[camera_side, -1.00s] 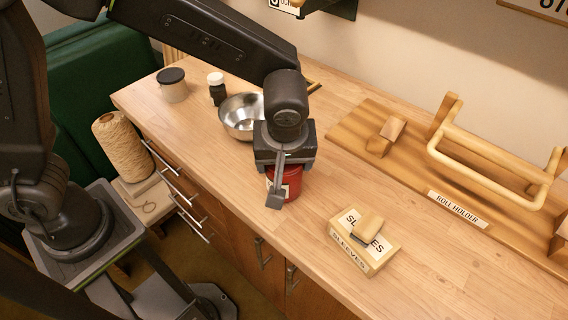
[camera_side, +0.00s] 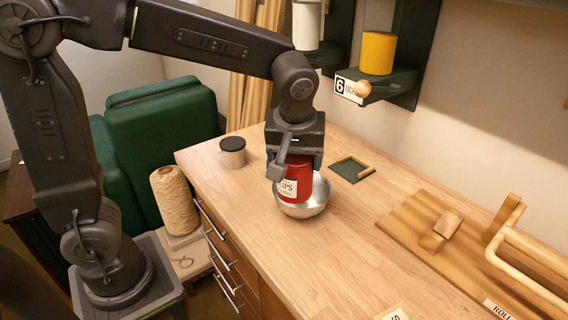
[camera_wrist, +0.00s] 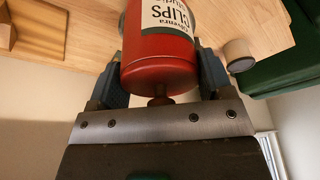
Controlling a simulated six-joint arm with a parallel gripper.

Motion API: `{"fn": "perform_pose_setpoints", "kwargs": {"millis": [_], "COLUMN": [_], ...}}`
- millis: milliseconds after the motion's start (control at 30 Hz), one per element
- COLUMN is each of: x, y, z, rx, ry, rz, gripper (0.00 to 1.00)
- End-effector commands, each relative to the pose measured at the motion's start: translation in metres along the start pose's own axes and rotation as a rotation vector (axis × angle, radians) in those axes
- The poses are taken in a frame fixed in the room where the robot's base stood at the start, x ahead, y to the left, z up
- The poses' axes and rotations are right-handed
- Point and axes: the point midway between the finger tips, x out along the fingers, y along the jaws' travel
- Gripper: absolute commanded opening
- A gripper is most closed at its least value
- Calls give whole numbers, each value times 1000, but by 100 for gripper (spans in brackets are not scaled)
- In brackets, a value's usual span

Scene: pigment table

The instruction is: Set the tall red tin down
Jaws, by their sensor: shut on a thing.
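The tall red tin (camera_side: 297,182) has a white label and is upright in my gripper (camera_side: 293,165). My gripper is shut on it, with a finger on each side; the wrist view also shows the tin (camera_wrist: 160,62) between both fingers. In the side view the tin overlaps the steel bowl (camera_side: 318,203) and hides much of it. I cannot tell whether the tin is above the bowl, inside it or in front of it.
A dark wood-edged square (camera_side: 352,169) lies right of the bowl. The wooden roll holder (camera_side: 440,236) is farther right. The tabletop (camera_side: 330,260) in front is clear.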

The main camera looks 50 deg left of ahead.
Motion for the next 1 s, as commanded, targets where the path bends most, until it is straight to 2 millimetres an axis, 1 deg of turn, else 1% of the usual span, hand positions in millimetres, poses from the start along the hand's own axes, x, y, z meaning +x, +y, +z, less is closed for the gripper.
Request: {"fn": "perform_pose_setpoints", "kwargs": {"millis": [33, 67, 167, 200, 267, 300, 367, 400, 467, 500, 567, 600, 667, 700, 800, 900, 1000], "x": [4, 6, 17, 21, 28, 33, 39, 44, 51, 55, 61, 65, 70, 73, 80, 84, 87], "y": [-3, -4, -15, -22, -34, -44, -59, -71, -91, -105, -127, -142, -165, -180, -214, -239, -254], "z": [-19, -30, -75, -95, -123, -142, -167, -184, -208, -223, -244, -257, -274, -284, -303, -315, -322], "rx": [-31, -46, -111, -138, -176, -202, -238, -263, -298, -320, -354, -376, -407, -427, -464, -491, -508], "ry": [0, -1, -4, -5, -6, -6, -7, -7, -7, -6, -5, -4, -4, -3, -2, 0, 1], "rz": [-8, -12, -30, -38, -49, -55, -64, -71, -81, -87, -96, -102, -110, -115, -126, -134, -139], "gripper": [30, 30, 30, 30, 30, 30, 30, 30, 30, 30, 30, 30, 30, 30, 30, 30, 30]}}
